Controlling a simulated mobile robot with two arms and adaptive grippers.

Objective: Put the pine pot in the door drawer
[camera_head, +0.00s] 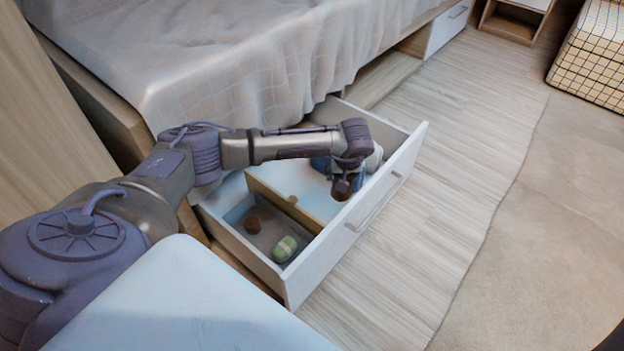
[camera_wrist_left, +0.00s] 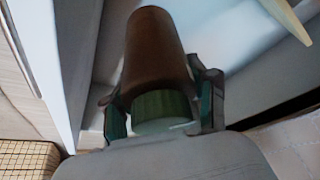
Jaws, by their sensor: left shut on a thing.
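My left gripper (camera_head: 346,172) is over the open drawer (camera_head: 320,258), near its white front panel. In the left wrist view its fingers (camera_wrist_left: 160,98) are shut on the pine pot, a brown tapered body (camera_wrist_left: 155,48) with a ribbed green part (camera_wrist_left: 160,106) nearer the wrist. In the head view the arm hides most of the pot. I cannot tell whether it touches the drawer floor. My right gripper is not in view.
A wooden divider (camera_head: 290,200) splits the drawer. The near compartment holds a small brown round thing (camera_head: 252,224) and a green-and-white thing (camera_head: 284,249). A blue thing (camera_head: 321,164) and a white thing (camera_head: 375,157) lie in the far part. The bed (camera_head: 240,60) stands behind.

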